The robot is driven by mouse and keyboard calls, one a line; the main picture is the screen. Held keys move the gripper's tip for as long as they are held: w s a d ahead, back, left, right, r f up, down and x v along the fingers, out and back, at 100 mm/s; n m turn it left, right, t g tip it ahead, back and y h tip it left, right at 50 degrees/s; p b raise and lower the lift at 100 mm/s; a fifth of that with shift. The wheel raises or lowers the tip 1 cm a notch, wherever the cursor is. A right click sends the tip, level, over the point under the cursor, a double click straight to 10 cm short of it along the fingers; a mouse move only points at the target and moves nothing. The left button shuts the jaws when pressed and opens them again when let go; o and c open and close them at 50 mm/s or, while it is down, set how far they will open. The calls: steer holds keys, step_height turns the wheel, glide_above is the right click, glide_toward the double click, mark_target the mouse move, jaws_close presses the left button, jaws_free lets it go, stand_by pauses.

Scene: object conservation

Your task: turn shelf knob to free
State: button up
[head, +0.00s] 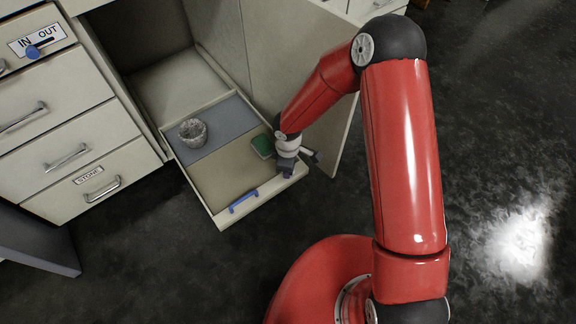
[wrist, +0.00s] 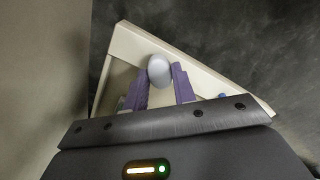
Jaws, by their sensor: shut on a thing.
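The shelf (head: 228,212) is pulled out of the open cabinet at floor level in the head view. Its pale rim (wrist: 205,77) also shows in the wrist view. A rounded grey knob (wrist: 159,70) stands at this rim. My gripper (head: 298,164) is low over the shelf's right front corner. In the wrist view its two purple fingers (wrist: 160,84) lie on either side of the knob and are shut on it. The knob is hidden by my gripper in the head view, and I cannot read any mark for its setting.
The open cabinet door (head: 333,135) is close to my forearm. Drawers (head: 75,155) stand at left, with an IN/OUT slider (head: 33,52). Dark floor is clear in front.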

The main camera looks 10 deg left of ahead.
steer(key=n+p, duration=0.1)
steer(key=n, duration=0.4)
steer(key=shift+r+n, duration=0.1)
steer(key=shift+n, duration=0.2)
steer(key=shift+n+p, duration=0.65)
steer(key=shift+n, duration=1.25)
steer(key=o, duration=1)
step_height(320, 180, up, 8)
steer(key=shift+f+p, duration=0.15)
steer(key=shift+p, duration=0.55)
